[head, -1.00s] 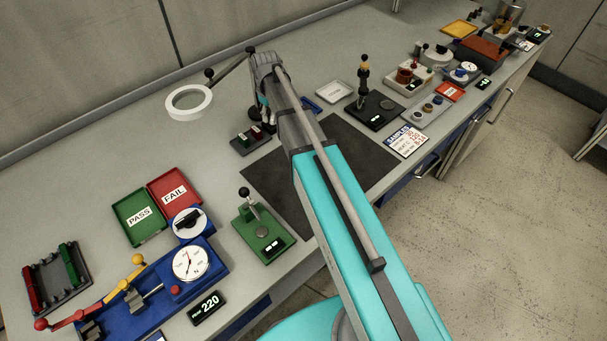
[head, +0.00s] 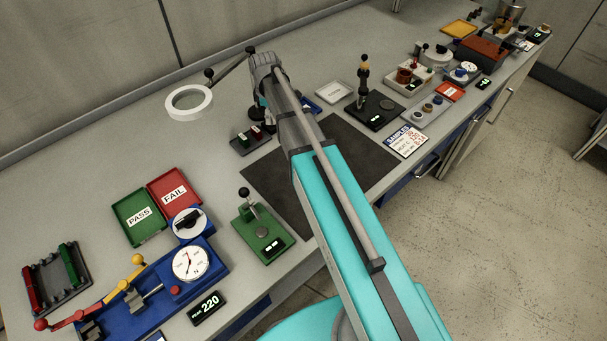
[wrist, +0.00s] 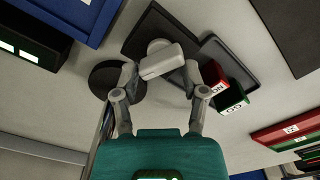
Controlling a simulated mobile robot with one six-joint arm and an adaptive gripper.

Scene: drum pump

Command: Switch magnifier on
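The magnifier (head: 189,102) is a white ring on a dark jointed arm in the head view, held above the left-centre of the bench. My gripper (wrist: 160,72) points down at the bench in the wrist view, its two grey fingers apart. A pale grey blocky part (wrist: 161,61) lies between the fingertips, above a dark square plate; I cannot tell whether the fingers touch it or whether it belongs to the magnifier. A dark round disc (wrist: 113,82) lies by the left finger. In the head view my arm hides most of this spot, and no switch is clearly readable.
A dark holder (head: 250,141) with red and green blocks stands close to the gripper; the blocks show right of the fingers in the wrist view (wrist: 225,91). A blue tray (wrist: 72,12) is nearby. A black mat (head: 350,150) lies beside my arm. Bare bench is left of the magnifier.

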